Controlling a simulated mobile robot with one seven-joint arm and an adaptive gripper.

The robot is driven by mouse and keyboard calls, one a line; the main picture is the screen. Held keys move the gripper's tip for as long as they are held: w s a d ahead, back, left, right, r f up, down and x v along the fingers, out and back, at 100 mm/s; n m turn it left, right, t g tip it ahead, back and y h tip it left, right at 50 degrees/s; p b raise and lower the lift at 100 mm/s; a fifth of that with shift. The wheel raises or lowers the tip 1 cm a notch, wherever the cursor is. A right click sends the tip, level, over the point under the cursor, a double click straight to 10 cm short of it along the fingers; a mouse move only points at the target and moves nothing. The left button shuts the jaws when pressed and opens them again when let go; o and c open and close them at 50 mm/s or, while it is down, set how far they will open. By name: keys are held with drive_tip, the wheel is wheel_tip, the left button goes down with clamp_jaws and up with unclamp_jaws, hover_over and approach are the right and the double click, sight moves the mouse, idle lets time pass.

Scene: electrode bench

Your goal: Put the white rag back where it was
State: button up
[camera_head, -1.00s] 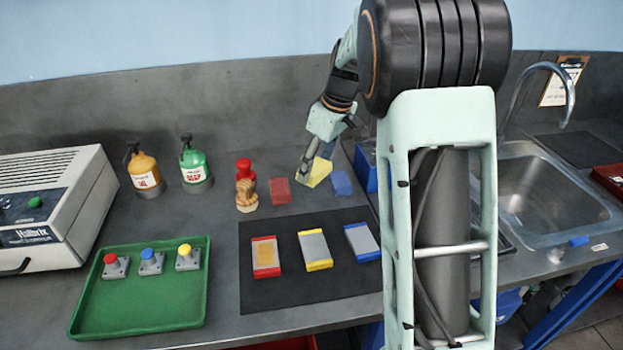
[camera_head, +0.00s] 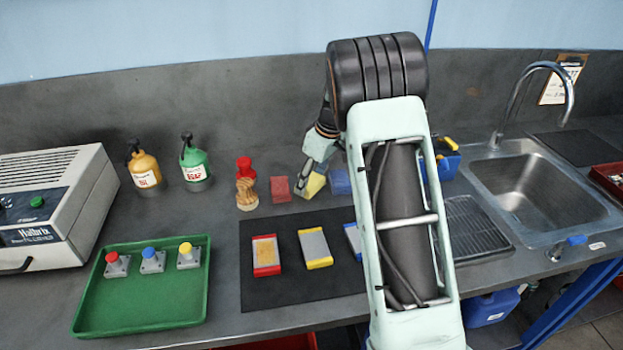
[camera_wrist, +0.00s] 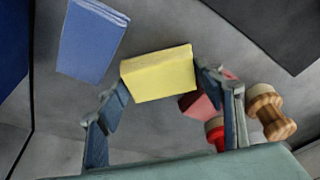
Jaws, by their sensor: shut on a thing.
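I see no white rag in either view. My gripper (camera_head: 312,176) is shut on a yellow folded cloth (camera_head: 316,185), which also shows between the fingers in the wrist view (camera_wrist: 158,75). The yellow cloth is between a red folded cloth (camera_head: 280,189) and a blue folded cloth (camera_head: 340,182) at the back of the bench. I cannot tell whether it touches the bench. In the wrist view the blue cloth (camera_wrist: 92,40) is at upper left and the red cloth (camera_wrist: 195,104) is partly hidden behind the right finger.
A black mat (camera_head: 285,294) in front holds grey plates with coloured ends.

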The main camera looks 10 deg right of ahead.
drive_tip(key=shift+f, duration=0.15)
drive_tip(key=o, duration=1)
drive_tip(key=v, duration=1.2)
